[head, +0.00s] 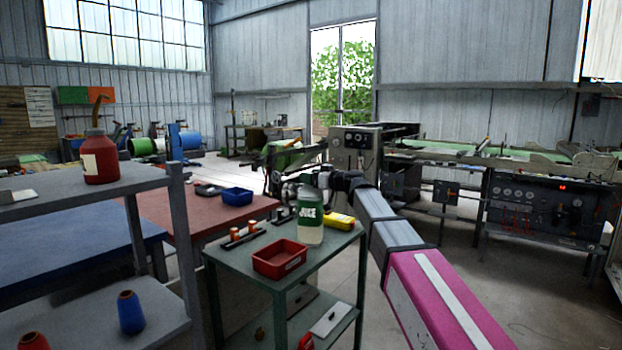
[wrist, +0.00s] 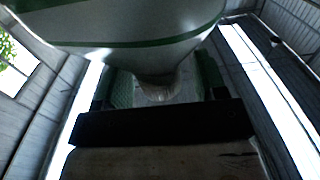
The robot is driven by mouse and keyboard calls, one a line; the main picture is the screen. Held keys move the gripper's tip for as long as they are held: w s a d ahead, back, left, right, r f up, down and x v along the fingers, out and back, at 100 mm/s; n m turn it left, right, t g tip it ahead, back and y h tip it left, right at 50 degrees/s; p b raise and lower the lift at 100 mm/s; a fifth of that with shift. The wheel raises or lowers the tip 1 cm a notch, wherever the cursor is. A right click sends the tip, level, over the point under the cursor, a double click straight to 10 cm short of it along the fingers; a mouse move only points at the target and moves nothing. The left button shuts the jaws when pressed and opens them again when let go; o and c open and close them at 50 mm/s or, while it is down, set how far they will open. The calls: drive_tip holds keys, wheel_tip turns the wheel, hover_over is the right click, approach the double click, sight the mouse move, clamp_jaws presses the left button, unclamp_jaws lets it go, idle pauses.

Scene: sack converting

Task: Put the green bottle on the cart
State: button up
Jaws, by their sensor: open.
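The green bottle (head: 311,222), pale with a green JUICE label, stands upright on the top of the green cart (head: 228,262), near its back right edge. My gripper (head: 312,183) is at the bottle's neck and cap, at the end of my arm reaching in from the right. In the wrist view the bottle (wrist: 130,22) fills the top, and its neck sits between the fingers of my gripper (wrist: 158,82). The jaws are open around the neck. Whether either finger touches it I cannot tell.
The cart top also holds a red tray (head: 279,260), a yellow object (head: 340,221) and a dark rack with orange pieces (head: 238,238). A red table (head: 150,208) with a blue bin (head: 237,197) stands behind. A grey shelf (head: 65,187) bears a red bottle (head: 100,160).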

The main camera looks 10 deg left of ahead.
drive_tip(key=v, duration=1.2)
drive_tip(key=s+d+f+m+g+h, duration=0.1)
drive_tip(key=s+d+f+m+h, duration=0.3)
drive_tip(key=f, duration=0.6)
drive_tip(key=d+f+m+g+h, duration=0.1)
drive_tip(key=d+f+h, duration=0.1)
drive_tip(key=d+f, duration=0.6)
drive_tip(key=s+d+f+m+h, duration=0.2)
drive_tip(key=d+f+h, duration=0.1)
drive_tip(key=f, duration=1)
drive_tip(key=s+d+f+m+g+h, duration=0.2)
drive_tip(key=s+d+f+m+h, duration=0.1)
drive_tip(key=s+d+f, duration=0.4)
drive_tip(key=s+d+f+m+g+h, duration=0.2)
drive_tip(key=s+d+f+m+h, duration=0.1)
drive_tip(key=s+d+f, duration=0.4)
drive_tip(key=d+f+h, duration=0.1)
drive_tip(key=d+f, duration=0.2)
drive_tip(key=d, duration=0.2)
drive_tip(key=shift+s+f+m+h, duration=0.35)
drive_tip(key=shift+f+m+h, duration=0.05)
